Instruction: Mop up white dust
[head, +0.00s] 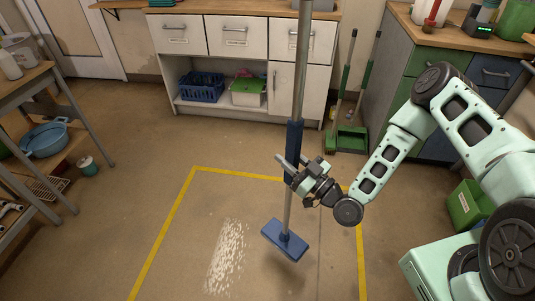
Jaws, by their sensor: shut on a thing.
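My gripper (292,172) is shut on the shaft of a mop (296,135) with a grey pole and a dark blue sleeve. The pole stands nearly upright and runs out of the top of the head view. The mop's flat blue head (285,240) is at the lower end, and a shadow lies below and right of it. I cannot tell for certain whether it touches the floor. The white dust (229,255) is a speckled strip on the brown floor, left of the mop head and apart from it.
Yellow tape (163,233) marks the floor around the dust. A shelf unit with a blue basin (45,140) stands left. White cabinets (235,38) stand at the back. A green dustpan (346,138) is back right, and a green box (467,204) is right. The taped floor is otherwise clear.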

